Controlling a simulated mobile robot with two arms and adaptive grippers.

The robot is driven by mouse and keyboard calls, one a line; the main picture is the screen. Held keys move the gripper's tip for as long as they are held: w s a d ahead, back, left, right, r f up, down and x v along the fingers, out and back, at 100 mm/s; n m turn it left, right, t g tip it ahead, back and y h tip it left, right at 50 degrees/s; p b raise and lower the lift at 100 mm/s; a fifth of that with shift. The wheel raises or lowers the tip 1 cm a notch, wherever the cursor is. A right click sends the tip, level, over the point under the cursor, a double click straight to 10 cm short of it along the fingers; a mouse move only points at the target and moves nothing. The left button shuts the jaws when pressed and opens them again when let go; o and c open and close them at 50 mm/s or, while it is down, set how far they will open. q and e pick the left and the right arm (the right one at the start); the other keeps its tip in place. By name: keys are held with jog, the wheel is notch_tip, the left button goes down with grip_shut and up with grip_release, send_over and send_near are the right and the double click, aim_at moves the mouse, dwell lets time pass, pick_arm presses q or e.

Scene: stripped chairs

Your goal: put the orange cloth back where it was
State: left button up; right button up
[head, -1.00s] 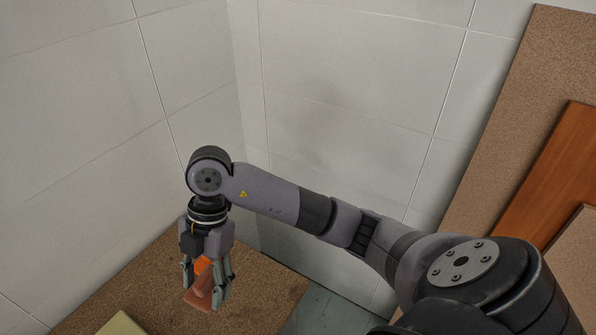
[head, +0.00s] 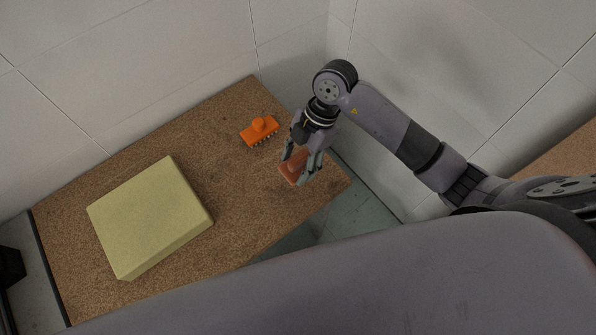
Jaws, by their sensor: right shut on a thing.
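The orange cloth (head: 289,170) shows as a dull reddish-orange piece between the fingers of my right gripper (head: 303,171). The gripper is shut on it, pointing down over the right end of the brown speckled tabletop (head: 235,195). The fingers hide part of the cloth. Whether its lower side touches the top or hangs just above it, I cannot tell. My left gripper is not in view.
A bright orange brush-like object (head: 259,131) lies just left of and behind my right gripper. A pale yellow block (head: 150,217) lies on the left half of the top. The top between them is bare. Tiled walls (head: 190,50) stand close behind.

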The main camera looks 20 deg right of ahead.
aim_at(307, 152)
notch_tip(307, 152, down, 2)
jog(key=shift+f, duration=0.1)
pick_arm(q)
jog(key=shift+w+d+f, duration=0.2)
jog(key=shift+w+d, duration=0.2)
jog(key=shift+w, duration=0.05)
pick_arm(e)
jog(key=shift+f, duration=1.85)
jog(key=o, duration=1.1)
jog(key=shift+f, duration=0.1)
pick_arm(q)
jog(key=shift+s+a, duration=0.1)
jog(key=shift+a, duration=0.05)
pick_arm(e)
jog(key=v, duration=1.2)
jog(key=shift+a, duration=0.1)
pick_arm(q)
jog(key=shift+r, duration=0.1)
pick_arm(e)
jog(key=shift+a, duration=0.1)
